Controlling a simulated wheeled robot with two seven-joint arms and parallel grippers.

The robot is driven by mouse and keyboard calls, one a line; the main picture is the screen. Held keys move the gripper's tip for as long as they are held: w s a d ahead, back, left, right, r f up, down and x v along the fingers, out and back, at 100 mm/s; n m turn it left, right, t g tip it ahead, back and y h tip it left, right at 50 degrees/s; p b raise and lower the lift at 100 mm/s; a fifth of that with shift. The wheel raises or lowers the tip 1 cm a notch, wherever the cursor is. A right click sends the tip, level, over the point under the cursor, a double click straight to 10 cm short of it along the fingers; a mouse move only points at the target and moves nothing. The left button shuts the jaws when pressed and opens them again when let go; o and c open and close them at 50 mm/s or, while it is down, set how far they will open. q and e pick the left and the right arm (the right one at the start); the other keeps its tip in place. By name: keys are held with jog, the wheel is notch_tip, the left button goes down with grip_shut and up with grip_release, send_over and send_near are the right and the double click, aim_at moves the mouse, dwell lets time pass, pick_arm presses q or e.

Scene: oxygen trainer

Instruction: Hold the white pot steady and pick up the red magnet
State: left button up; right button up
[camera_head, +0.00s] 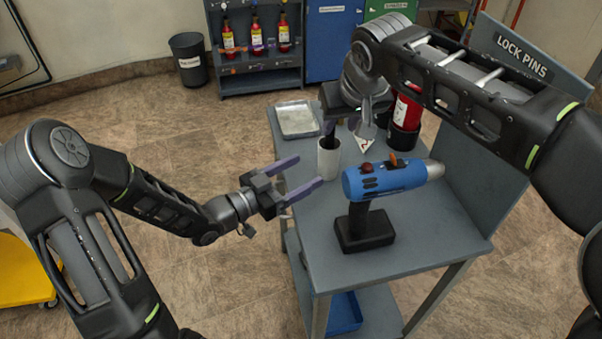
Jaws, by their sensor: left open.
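The white pot (329,162) stands upright on the grey table, behind and left of the blue drill. My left gripper (303,179) is open and empty, its purple fingers pointing right toward the pot from the front left, apart from it. My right gripper (329,128) points down over the pot's mouth; a dark purple finger shows at the rim, and its own wrist hides the rest. I cannot tell whether it is inside the pot. A small dark red round piece (366,168) shows at the drill's left top; it may be the red magnet, but I cannot be sure.
A metal tray (299,119) lies at the back left; a red cylinder (406,108) stands at the back right. The LOCK PINS panel (520,60) borders the right. The front right tabletop (440,232) is clear.

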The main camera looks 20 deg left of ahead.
aim_at(320, 164)
pick_arm(q)
jog(key=shift+s+d, duration=0.1)
jog(key=shift+d, duration=0.1)
jog(key=shift+x, duration=3.9)
